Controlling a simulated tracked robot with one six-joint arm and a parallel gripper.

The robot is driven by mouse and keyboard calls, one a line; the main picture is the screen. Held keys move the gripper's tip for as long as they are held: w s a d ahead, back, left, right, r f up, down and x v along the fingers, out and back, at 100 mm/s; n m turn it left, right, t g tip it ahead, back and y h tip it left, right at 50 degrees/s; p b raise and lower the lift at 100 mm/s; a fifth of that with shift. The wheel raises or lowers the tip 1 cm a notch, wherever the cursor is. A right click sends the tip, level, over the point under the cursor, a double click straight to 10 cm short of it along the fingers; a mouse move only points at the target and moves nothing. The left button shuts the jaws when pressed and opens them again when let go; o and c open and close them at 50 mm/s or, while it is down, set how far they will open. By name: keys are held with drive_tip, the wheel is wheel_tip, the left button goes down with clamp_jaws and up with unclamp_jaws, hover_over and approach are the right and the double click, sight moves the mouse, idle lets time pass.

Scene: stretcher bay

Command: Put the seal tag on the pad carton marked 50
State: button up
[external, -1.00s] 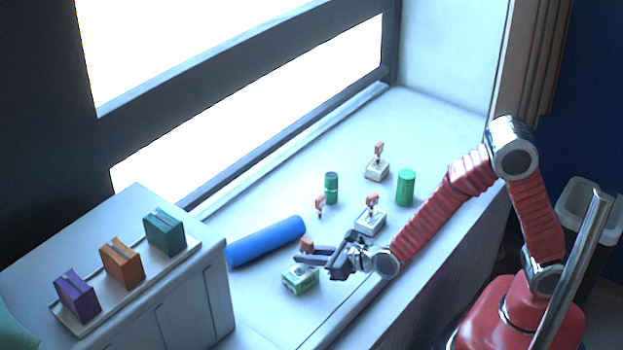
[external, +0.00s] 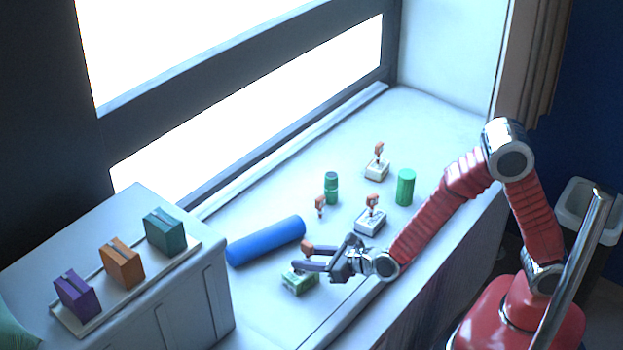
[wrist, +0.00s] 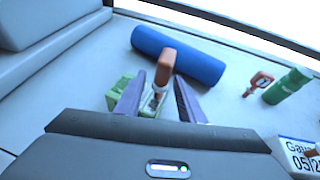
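A seal tag (external: 307,247), an orange loop on a thin pale stem, stands at the green pad carton (external: 300,284). In the wrist view the tag (wrist: 165,66) rises between the two fingers of my gripper (wrist: 160,88). The fingers are apart, with gaps beside the stem. The green carton (wrist: 117,97) lies below and behind them, partly hidden. Its number is not readable, and the tag's foot is not clear. In the external view my gripper (external: 302,258) is low over this carton.
Two white cartons (external: 369,222) (external: 376,171) carry similar orange tags. A green cylinder (external: 405,188) stands right; a blue roll (external: 265,241) lies behind the green carton. Purple, orange and teal boxes (external: 122,264) stand left.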

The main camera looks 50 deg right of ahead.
drive_tip(key=shift+r, duration=0.1)
drive_tip(key=shift+s+r, duration=0.25)
drive_tip(key=shift+s, duration=0.2)
drive_tip(key=v, duration=1.1)
idle(0.4)
